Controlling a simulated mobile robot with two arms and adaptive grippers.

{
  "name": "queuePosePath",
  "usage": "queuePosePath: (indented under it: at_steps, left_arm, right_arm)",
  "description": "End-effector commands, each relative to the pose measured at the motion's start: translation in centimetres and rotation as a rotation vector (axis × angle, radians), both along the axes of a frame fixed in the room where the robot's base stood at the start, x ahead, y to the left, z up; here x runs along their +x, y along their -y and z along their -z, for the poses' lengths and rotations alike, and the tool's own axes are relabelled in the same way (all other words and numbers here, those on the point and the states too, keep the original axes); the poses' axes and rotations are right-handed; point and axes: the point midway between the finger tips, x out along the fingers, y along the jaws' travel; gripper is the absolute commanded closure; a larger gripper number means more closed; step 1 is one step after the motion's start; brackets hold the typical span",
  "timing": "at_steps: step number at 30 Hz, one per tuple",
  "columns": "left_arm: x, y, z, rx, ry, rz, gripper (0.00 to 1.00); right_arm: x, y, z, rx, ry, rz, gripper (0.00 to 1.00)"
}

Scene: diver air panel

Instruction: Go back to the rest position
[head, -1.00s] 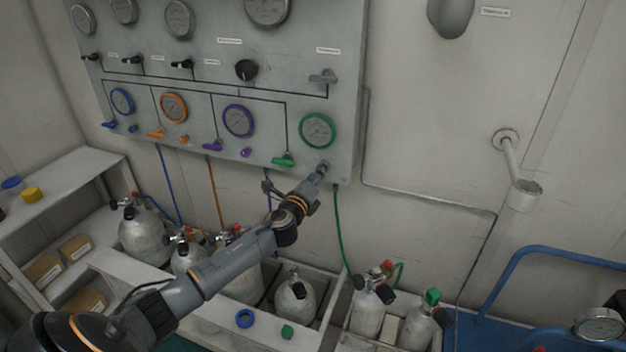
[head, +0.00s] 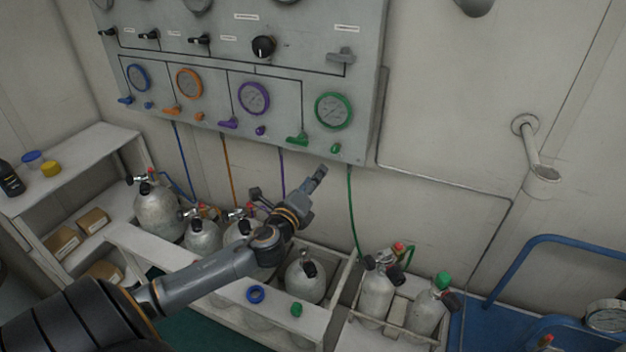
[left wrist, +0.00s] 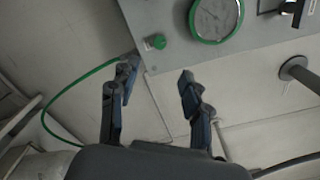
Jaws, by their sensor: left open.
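My left gripper (head: 290,186) is in front of the wall, just below the lower edge of the air panel (head: 345,118). In the left wrist view its two fingers (left wrist: 157,84) stand apart with nothing between them. The green gauge (head: 333,111) and small green knob (head: 336,148) are above and right of the gripper in the head view. The green knob (left wrist: 155,42) also shows in the left wrist view, beyond the fingertips and apart from them. My right gripper is not in view.
Grey cylinders (head: 306,279) stand in a white rack below my left arm. More cylinders (head: 376,290) stand in a crate at right. A blue ring (head: 255,294) and green cap (head: 296,310) lie on the rack's front ledge. A pipe bracket (head: 541,172) juts from the wall.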

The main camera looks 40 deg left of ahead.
Motion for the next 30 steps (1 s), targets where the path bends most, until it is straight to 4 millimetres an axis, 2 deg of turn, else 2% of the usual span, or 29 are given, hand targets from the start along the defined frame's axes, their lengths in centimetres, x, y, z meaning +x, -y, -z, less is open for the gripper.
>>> queuePosePath:
  at_steps: [11,14,17,20,21,23,24,26,27,30]
  left_arm:
    - [0.0,0.0,0.1,-0.001,-0.002,0.000,0.52]
    - [0.0,-0.4,1.9,-0.034,-0.026,-0.011,0.52]
    - [-0.4,-1.3,6.4,-0.124,-0.091,-0.040,0.52]
    - [-1.5,-2.1,13.3,-0.266,-0.183,-0.089,0.52]
    - [-2.3,-2.4,16.4,-0.332,-0.222,-0.114,0.52]
    - [-3.7,-2.6,20.8,-0.429,-0.278,-0.155,0.52]
    - [-4.8,-2.6,23.7,-0.493,-0.314,-0.184,0.52]
    - [-6.7,-2.4,28.0,-0.588,-0.366,-0.232,0.52]
    - [-8.1,-2.1,30.7,-0.653,-0.398,-0.264,0.52]
    - [-12.1,-1.1,37.3,-0.808,-0.473,-0.356,0.52]
  right_arm:
    - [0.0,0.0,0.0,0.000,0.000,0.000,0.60]
    - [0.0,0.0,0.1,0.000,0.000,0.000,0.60]
    - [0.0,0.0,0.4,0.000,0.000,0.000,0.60]
    - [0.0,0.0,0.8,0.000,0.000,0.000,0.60]
    - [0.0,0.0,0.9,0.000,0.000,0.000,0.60]
    - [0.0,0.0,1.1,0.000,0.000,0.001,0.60]
    - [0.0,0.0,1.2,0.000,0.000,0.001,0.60]
    - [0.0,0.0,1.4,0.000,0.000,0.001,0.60]
    - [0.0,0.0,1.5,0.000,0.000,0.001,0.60]
    - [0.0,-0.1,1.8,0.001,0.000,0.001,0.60]
